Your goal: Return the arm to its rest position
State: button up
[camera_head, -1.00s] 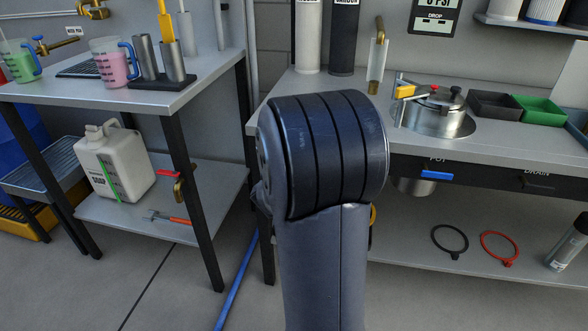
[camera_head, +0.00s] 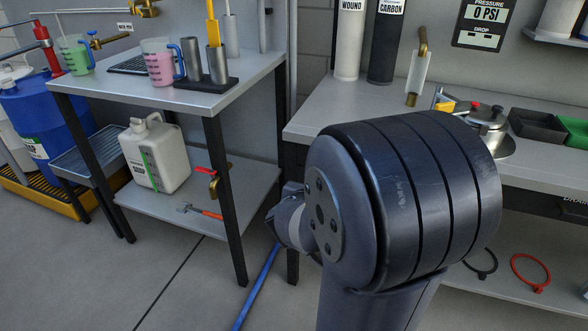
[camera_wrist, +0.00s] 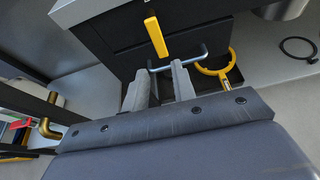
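My arm's large dark joint fills the right centre of the head view and hides part of the bench behind it. My gripper's fingers are hidden in that view; only a grey wrist part shows left of the joint. In the wrist view my gripper (camera_wrist: 160,82) shows two grey fingers apart with a gap between them and nothing held. Beyond the fingertips are a dark bench front (camera_wrist: 115,50) with a yellow handle (camera_wrist: 155,37), a blue-grey bar handle (camera_wrist: 190,58) and a yellow ring (camera_wrist: 216,68). I cannot tell whether the fingers touch any of these.
A side table (camera_head: 150,98) holds jugs and a tube holder; a white canister (camera_head: 157,155) and a red-handled tool (camera_head: 205,213) sit on its lower shelf. The right bench (camera_head: 310,122) carries a metal pot (camera_head: 487,133) and bins. A blue hose (camera_head: 257,285) lies on otherwise open floor.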

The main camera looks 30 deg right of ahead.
jog(key=b+x, duration=0.3)
jog(key=x, duration=0.8)
jog(key=shift+s+r, duration=0.1)
jog(key=shift+a, duration=0.1)
jog(key=p+v, duration=0.3)
jog(key=v, duration=0.7)
jog(key=b+x, duration=0.3)
jog(key=x, duration=0.7)
jog(key=shift+d+f+b, duration=0.2)
jog(key=shift+f+b, duration=0.05)
jog(key=shift+b, duration=0.05)
jog(key=shift+r+p, duration=0.4)
jog(key=shift+p, duration=0.5)
jog(key=shift+s+f+n+h+p, duration=0.1)
jog(key=shift+n+h+p, duration=0.2)
jog(key=shift+n+p, duration=0.15)
